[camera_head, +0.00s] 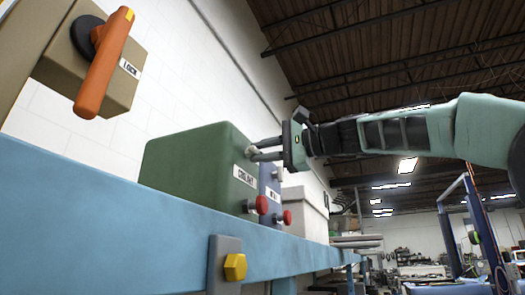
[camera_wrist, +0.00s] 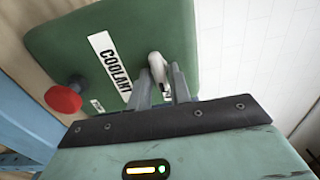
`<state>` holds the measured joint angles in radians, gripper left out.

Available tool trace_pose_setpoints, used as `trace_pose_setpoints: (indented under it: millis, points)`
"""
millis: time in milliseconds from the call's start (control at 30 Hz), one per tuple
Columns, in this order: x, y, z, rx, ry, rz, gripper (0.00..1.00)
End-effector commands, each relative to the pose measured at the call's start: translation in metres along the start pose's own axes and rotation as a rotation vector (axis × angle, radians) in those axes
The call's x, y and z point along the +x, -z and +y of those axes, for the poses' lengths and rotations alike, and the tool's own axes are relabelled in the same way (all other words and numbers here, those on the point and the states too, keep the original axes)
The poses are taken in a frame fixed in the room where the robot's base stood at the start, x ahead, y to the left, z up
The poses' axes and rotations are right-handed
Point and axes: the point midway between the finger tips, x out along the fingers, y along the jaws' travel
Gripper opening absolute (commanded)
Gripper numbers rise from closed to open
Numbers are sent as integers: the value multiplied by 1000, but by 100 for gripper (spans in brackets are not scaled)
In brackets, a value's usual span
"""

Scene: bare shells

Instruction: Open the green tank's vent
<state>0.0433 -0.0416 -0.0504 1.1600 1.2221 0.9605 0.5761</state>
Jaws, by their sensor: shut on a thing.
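The green tank (camera_head: 186,165) stands on the blue bench and carries a white COOLANT label. It also fills the upper middle of the wrist view (camera_wrist: 180,25). The vent (camera_wrist: 155,62), a small pale fitting on the tank's face beside the label, sits between my fingertips. My gripper (camera_head: 252,151) reaches the tank from the right and is shut on the vent; the wrist view shows both fingers (camera_wrist: 160,85) against it. The fingers partly hide the vent. A red knob (camera_head: 262,204) sticks out low on the tank's face, apart from my gripper; it also shows in the wrist view (camera_wrist: 63,98).
A blue tank (camera_head: 270,180) with another red knob (camera_head: 287,217) stands just behind the green one. A tan box (camera_head: 100,75) with an orange handle (camera_head: 104,62) and a LOCK label is at upper left. A yellow knob (camera_head: 235,267) is on the blue bench's front (camera_head: 130,235).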

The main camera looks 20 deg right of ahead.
Motion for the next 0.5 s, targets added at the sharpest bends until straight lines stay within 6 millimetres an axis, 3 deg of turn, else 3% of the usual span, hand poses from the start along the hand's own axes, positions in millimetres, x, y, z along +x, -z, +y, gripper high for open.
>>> trace_pose_setpoints:
  millis: [333,367,400,500]
  points:
    - [-1,2,0,2,2,5,0]
    - [-1,2,0,2,1,5,25]
    - [-1,2,0,2,1,5,35]
    - [0,1,0,1,1,3,35]
